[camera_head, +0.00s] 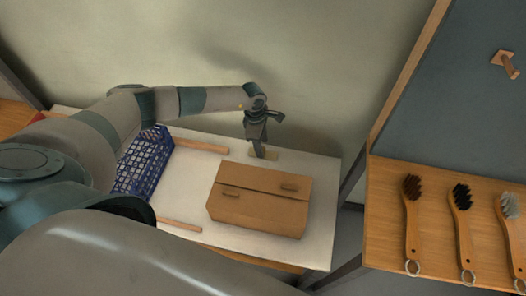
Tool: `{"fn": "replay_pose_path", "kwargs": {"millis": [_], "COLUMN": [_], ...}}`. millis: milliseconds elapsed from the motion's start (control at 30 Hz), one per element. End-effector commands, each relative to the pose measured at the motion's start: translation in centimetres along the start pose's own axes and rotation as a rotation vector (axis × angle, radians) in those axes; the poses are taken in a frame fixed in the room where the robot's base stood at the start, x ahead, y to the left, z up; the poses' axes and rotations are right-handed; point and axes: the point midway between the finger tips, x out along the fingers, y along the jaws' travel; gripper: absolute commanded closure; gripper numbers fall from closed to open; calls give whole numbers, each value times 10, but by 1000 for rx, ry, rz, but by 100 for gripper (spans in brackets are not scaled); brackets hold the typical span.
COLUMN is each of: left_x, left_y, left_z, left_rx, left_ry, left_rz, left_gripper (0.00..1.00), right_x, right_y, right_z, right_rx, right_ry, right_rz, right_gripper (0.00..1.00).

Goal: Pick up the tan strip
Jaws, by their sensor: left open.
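A small, flat tan strip (273,155) lies on the white tabletop behind the cardboard box. My left gripper (259,153) points down right at it, with the fingers over the strip and hiding part of it. The gripper is open; I cannot tell whether the fingers touch the strip. My right gripper is not in the head view.
A cardboard box (258,208) stands in front of the strip. A blue basket (143,165) and two wooden rods, one behind (203,146) and one in front (181,225), lie to the left. Brushes (411,220) lie on a wooden surface (385,245) at right.

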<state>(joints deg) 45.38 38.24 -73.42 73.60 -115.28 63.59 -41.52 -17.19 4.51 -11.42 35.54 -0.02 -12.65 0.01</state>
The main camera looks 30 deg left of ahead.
Motion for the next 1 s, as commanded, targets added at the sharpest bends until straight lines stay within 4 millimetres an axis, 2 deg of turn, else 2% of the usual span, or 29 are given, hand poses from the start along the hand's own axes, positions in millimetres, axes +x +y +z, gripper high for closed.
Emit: {"fn": "replay_pose_path", "kwargs": {"millis": [233,733,767,900,933,1000], "left_x": [20,22,22,22,22,22], "left_y": [0,0,0,0,0,0], "left_z": [0,0,0,0,0,0], "left_rx": [0,0,0,0,0,0], "left_ry": [-1,-1,-1,-1,-1,-1], "left_rz": [-1,0,0,0,0,0], "left_gripper": [52,52,56,90,95,95], "right_x": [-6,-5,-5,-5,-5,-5], "right_y": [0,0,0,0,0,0], "right_z": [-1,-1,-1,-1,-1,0], "right_rx": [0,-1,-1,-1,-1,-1], "right_ry": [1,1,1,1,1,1], "right_rz": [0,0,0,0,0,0], "right_gripper": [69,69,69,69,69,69]}}
